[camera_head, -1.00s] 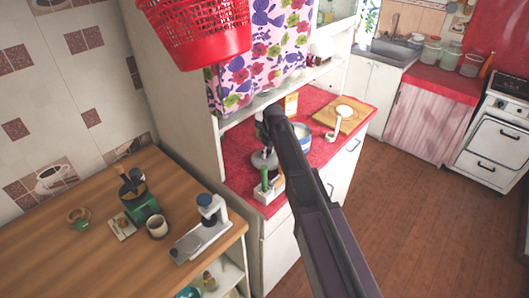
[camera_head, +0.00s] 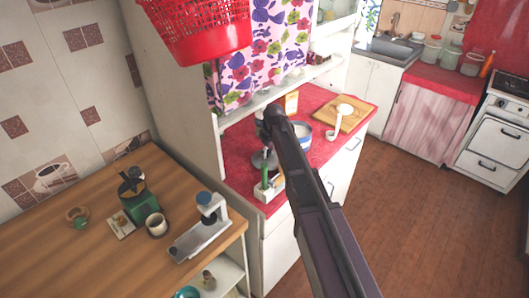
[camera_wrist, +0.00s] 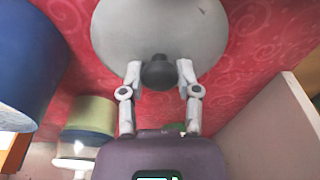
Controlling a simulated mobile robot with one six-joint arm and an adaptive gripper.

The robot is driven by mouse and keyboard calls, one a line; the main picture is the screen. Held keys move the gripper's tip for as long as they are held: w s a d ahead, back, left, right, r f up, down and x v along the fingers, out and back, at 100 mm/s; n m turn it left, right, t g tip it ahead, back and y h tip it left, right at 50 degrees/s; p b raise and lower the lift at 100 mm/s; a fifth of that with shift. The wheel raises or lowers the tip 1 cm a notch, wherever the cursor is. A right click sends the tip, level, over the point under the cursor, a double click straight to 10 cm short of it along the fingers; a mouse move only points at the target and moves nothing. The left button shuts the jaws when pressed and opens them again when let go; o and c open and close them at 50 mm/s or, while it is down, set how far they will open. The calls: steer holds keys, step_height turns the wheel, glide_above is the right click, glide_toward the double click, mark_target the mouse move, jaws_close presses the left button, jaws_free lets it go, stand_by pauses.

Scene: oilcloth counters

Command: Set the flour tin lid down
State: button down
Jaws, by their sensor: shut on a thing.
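The flour tin lid (camera_wrist: 160,35) is a grey disc with a dark round knob (camera_wrist: 158,72). In the wrist view my gripper (camera_wrist: 160,85) has its two fingers closed on either side of the knob. The lid is over the red patterned oilcloth (camera_wrist: 245,75); I cannot tell whether it touches it. In the head view the lid (camera_head: 260,160) shows as a grey disc beside my arm, low over the red counter (camera_head: 235,150), and the fingers are mostly hidden. An open blue-and-white tin (camera_head: 303,132) with white contents stands just right of my arm, partly hidden.
A green-handled item in a pale holder (camera_head: 268,188) is at the counter's front corner. A cutting board (camera_head: 345,113) with a white ladle (camera_head: 337,122) lies at right. A large blue cylinder (camera_wrist: 28,65) stands close at left in the wrist view. A shelf (camera_head: 275,95) overhangs the counter.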

steer(key=shift+f+b, duration=0.35)
steer(key=shift+f, duration=0.05)
steer(key=shift+c, duration=1.2)
jaws_free()
